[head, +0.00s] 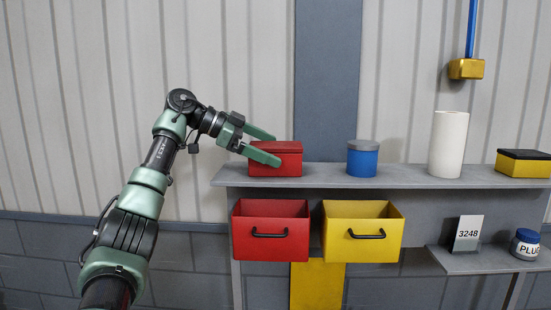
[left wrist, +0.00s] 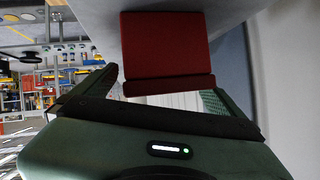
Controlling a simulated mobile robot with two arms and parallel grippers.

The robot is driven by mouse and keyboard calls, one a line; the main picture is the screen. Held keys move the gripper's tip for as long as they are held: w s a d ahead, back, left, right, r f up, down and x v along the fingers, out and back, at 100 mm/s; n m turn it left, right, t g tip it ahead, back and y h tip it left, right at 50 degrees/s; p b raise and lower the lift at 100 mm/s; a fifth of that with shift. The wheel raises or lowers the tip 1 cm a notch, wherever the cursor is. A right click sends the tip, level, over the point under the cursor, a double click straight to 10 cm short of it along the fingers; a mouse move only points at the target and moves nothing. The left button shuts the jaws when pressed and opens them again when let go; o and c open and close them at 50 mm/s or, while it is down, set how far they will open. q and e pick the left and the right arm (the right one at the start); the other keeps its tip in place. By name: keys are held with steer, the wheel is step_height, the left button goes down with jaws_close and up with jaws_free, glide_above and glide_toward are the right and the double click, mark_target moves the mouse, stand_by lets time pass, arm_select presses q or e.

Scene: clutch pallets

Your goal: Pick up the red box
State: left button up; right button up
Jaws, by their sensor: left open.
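The red box (head: 282,160) has a lid and sits at the left end of the grey shelf (head: 400,177). My left gripper (head: 268,147) is open at the box, with one green finger along its near side and the other toward its far side. In the left wrist view the red box (left wrist: 168,45) lies ahead, between the two spread fingers of my left gripper (left wrist: 160,85). I cannot tell whether the fingers touch it. My right gripper is in neither view.
A blue tin (head: 362,160), a white cylinder (head: 447,145) and a yellow box with a black lid (head: 523,165) stand farther right on the shelf. Red (head: 270,215) and yellow (head: 385,220) bins hang below. The shelf between red box and blue tin is clear.

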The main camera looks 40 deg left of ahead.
arm_select(q)
steer(key=shift+s+d, duration=0.1)
steer(key=shift+s, duration=0.1)
steer(key=c, duration=1.5)
steer(key=shift+r, duration=0.1)
steer(key=shift+c, duration=0.2)
